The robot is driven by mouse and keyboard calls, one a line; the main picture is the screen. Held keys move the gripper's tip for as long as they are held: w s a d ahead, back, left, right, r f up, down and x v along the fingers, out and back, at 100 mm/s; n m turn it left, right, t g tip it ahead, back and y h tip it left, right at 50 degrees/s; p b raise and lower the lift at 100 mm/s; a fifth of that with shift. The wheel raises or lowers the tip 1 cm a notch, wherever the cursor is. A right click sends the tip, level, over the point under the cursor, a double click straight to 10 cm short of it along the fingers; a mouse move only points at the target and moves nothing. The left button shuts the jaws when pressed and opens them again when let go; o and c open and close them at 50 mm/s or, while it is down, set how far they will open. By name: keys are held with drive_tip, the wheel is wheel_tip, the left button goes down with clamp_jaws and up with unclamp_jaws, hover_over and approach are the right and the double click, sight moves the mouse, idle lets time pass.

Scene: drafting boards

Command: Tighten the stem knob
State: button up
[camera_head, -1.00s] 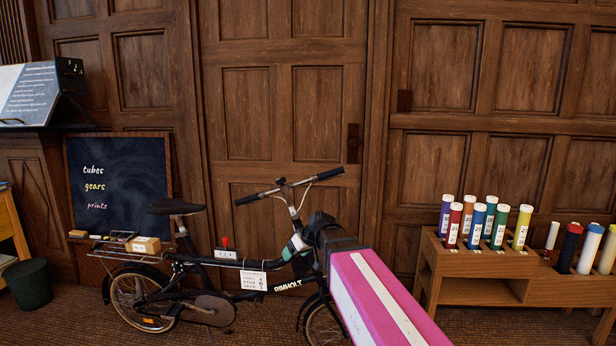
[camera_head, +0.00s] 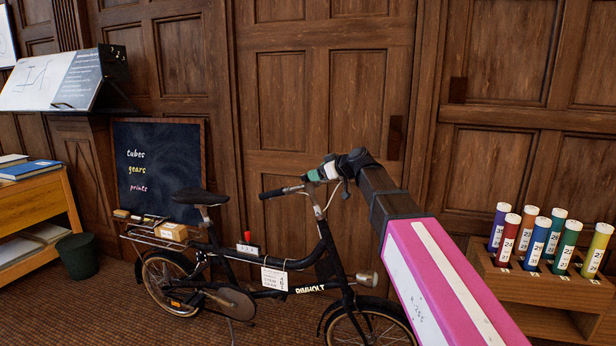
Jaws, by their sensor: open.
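A black folding bicycle (camera_head: 310,288) stands on the carpet, its left handlebar grip (camera_head: 272,193) pointing left. The pale stem (camera_head: 317,208) rises from the frame to the handlebar. I cannot make out a separate knob on the stem; the area is small and partly behind my arm. My gripper (camera_head: 310,178), with white and green parts at the end of my pink and black arm, is at handlebar height, just above the top of the stem. It appears empty; whether it touches the handlebar is unclear. The handlebar's right side is hidden.
A small red-topped block (camera_head: 247,246) and a white tag (camera_head: 274,279) are on the bicycle frame. A box (camera_head: 173,232) sits on the rear rack. A chalkboard (camera_head: 158,170) stands behind. A wooden tube rack (camera_head: 540,285) is at right, a bin (camera_head: 77,257) at left.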

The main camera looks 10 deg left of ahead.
sight(305, 175)
drive_tip(key=x, duration=0.7)
drive_tip(key=shift+a+f, duration=0.15)
drive_tip(key=c, duration=0.9)
